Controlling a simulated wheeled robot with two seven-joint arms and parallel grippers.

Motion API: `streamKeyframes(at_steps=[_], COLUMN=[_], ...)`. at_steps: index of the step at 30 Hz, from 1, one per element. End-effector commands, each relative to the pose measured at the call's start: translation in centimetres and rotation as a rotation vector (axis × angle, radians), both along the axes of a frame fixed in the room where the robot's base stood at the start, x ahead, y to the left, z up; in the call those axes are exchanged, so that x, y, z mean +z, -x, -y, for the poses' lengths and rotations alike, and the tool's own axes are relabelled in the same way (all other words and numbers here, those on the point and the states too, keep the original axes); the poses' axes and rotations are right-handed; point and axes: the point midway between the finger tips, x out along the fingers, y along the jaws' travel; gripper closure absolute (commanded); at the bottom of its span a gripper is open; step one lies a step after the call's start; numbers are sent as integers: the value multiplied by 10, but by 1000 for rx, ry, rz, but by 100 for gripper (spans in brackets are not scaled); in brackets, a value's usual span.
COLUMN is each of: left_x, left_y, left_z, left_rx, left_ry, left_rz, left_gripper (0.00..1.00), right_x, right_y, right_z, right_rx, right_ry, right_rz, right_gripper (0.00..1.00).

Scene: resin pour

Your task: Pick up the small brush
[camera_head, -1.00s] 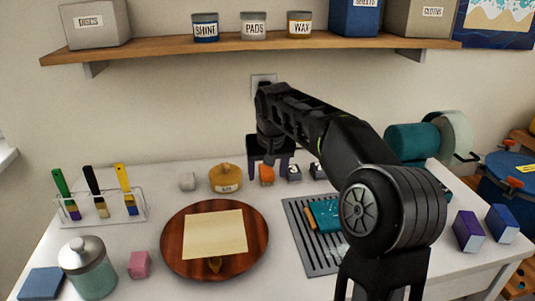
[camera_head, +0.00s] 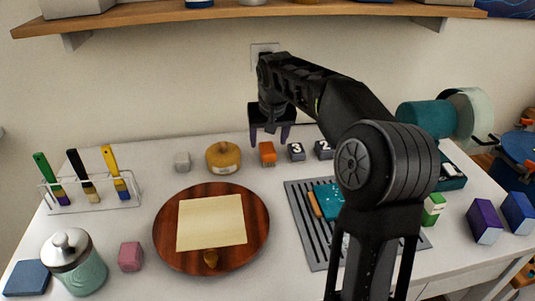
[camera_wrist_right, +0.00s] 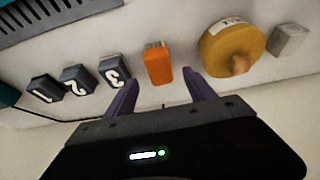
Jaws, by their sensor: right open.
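Three brushes stand in a clear rack (camera_head: 92,203) at the left of the table: a green-handled brush (camera_head: 45,170), a black-handled brush (camera_head: 78,166) and a yellow-handled brush (camera_head: 111,165). They lean to the left and look similar in size, so I cannot tell which is the small one. My right gripper (camera_head: 270,140) is open and empty at the back of the table, behind the orange block (camera_head: 267,153), well to the right of the rack. In the right wrist view the purple fingers (camera_wrist_right: 162,95) are apart, with the orange block beyond their tips. My left gripper is out of view.
A round wooden board (camera_head: 170,235) with a paper sheet fills the middle. A yellow lidded pot (camera_head: 223,157), small grey block (camera_head: 182,162) and numbered blocks (camera_head: 296,152) line the back. A lidded jar (camera_head: 76,262) and pink block (camera_head: 131,256) stand front left. A shelf (camera_head: 240,14) hangs above.

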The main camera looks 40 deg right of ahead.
Motion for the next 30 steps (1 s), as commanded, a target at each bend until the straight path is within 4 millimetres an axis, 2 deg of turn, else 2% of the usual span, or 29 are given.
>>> streamKeyframes(at_steps=[10, 21, 30], left_x=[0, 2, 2], left_y=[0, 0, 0], left_z=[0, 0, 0], left_rx=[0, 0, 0], left_ry=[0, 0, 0], left_rz=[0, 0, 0], left_gripper=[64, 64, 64], right_x=[-3, -46, -49], right_y=[-1, -15, -17], right_z=[1, 9, 10], right_rx=[1, 1, 1], right_ry=[0, 0, 1], right_rz=[0, -1, 2], right_gripper=[36, 36, 36])
